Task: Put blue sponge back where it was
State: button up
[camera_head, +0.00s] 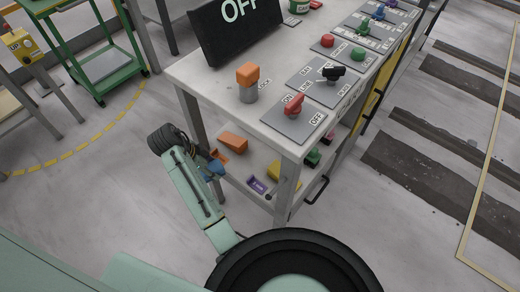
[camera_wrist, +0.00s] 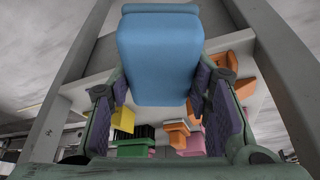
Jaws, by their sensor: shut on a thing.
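The blue sponge (camera_wrist: 160,55) fills the upper middle of the wrist view as a rounded block. My gripper (camera_wrist: 162,100) is shut on it, with one purple-padded finger on each side. In the head view my gripper (camera_head: 213,163) is at the left edge of the stone-topped table's lower shelf (camera_head: 238,190), below the tabletop. I cannot tell whether the sponge touches the shelf.
The lower shelf holds an orange block (camera_head: 233,143), a purple item (camera_head: 258,186), a yellow item (camera_head: 274,171) and a green item (camera_head: 313,157). Table legs (camera_head: 287,190) frame the shelf opening. The tabletop (camera_head: 215,85) carries red and black switches and an orange-topped post.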

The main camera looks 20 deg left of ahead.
jog(key=p, duration=0.1)
send_over(261, 158)
jog(key=s+a, duration=0.2)
jog(key=shift+w+d+r, duration=0.1)
jog(key=shift+w+d, duration=0.1)
jog(key=shift+w, duration=0.05)
jog(key=p+x, duration=0.1)
jog(key=x, duration=0.2)
jog(key=shift+s+a+p, duration=0.1)
jog(key=shift+s+p, duration=0.05)
jog(key=shift+p, duration=0.25)
jog(key=shift+f, duration=0.45)
jog(key=shift+f, duration=0.15)
jog(key=o, duration=1)
